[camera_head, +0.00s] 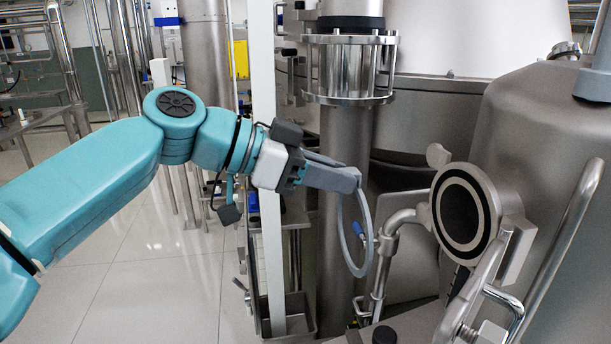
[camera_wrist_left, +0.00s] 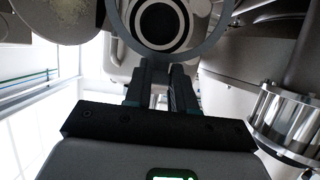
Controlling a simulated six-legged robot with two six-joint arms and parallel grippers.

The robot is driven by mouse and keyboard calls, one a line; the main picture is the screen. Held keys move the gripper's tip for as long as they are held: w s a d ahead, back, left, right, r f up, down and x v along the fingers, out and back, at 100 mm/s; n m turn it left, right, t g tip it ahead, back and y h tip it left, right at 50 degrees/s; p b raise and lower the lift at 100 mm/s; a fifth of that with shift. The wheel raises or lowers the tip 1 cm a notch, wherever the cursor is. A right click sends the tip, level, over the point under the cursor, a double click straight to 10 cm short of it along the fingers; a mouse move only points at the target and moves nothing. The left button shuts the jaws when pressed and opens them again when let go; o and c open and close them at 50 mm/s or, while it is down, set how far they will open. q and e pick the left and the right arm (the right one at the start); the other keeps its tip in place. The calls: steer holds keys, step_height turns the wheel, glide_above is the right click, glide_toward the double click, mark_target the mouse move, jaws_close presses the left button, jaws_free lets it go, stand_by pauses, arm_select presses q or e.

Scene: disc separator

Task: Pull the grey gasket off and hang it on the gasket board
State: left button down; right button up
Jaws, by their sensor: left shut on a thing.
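The grey gasket (camera_head: 343,239) is a thin ring hanging from my left gripper (camera_head: 357,183) in the head view. The left gripper is shut on the ring's upper edge. In the left wrist view the gasket (camera_wrist_left: 222,28) arcs across the top, beyond the fingertips of my left gripper (camera_wrist_left: 166,66). The ring is apart from the round steel port (camera_head: 464,214), which has a black face with a pale ring and lies to its right. My right gripper is not in view. I cannot make out the gasket board for sure.
A vertical steel pipe with a clear flanged section (camera_head: 347,70) stands behind the gripper. A white upright post (camera_head: 270,220) is close to my left wrist. A curved pipe (camera_head: 385,250) and a bent handle (camera_head: 560,255) are near the port. Tiled floor (camera_head: 150,270) is open at lower left.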

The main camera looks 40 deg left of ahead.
arm_select(q)
steer(key=shift+w+d+r+p, duration=0.15)
steer(key=shift+w+d+p, duration=0.2)
steer(key=shift+w+p, duration=0.05)
steer(key=w+d+p, duration=0.7)
steer(key=w, duration=0.3)
steer(key=shift+d, duration=0.35)
